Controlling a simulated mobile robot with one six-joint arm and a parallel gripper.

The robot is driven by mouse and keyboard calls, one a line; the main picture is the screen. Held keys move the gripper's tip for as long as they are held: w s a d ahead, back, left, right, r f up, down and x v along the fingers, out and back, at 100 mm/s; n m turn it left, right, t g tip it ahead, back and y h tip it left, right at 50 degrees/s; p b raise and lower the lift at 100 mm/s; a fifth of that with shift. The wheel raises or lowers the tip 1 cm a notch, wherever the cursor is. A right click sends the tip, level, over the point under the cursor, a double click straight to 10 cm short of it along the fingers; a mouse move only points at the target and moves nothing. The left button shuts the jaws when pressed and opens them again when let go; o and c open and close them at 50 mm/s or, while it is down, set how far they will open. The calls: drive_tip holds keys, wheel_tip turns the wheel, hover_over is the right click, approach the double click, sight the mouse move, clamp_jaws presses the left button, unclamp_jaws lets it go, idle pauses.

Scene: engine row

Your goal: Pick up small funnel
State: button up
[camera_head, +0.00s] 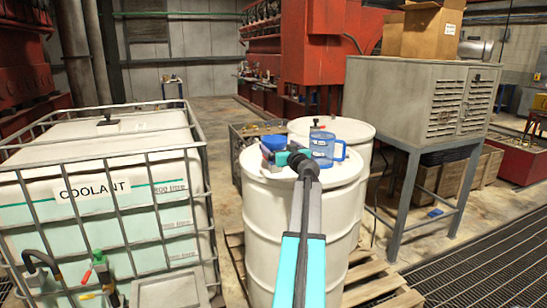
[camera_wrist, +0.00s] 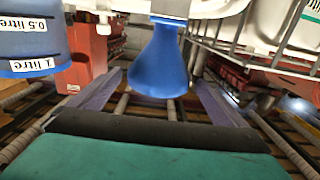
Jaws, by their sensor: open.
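The small blue funnel (camera_wrist: 157,58) is in the middle of the wrist view, its wide end towards the bottom of that picture. In the head view a blue shape that looks like the funnel (camera_head: 274,142) shows at the left of the white drum's top, partly behind my gripper (camera_head: 270,153). In the wrist view the two fingers of my gripper (camera_wrist: 158,88) are spread, one on each side of the funnel, with gaps visible. The gripper is open and holds nothing. I cannot tell how far the fingertips are from the funnel in depth.
A blue measuring jug (camera_head: 322,147) stands close by, right of my gripper; its wall (camera_wrist: 32,45) fills the upper left of the wrist view. A white drum (camera_head: 265,215) is below my gripper. A caged coolant tank (camera_head: 95,190) is left, a grey cabinet (camera_head: 400,105) right.

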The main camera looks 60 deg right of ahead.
sight(270, 139)
drive_tip(key=shift+p+x, duration=1.05)
drive_tip(key=shift+x, duration=1.55)
drive_tip(key=c, duration=1.5)
drive_tip(key=shift+r, duration=0.1)
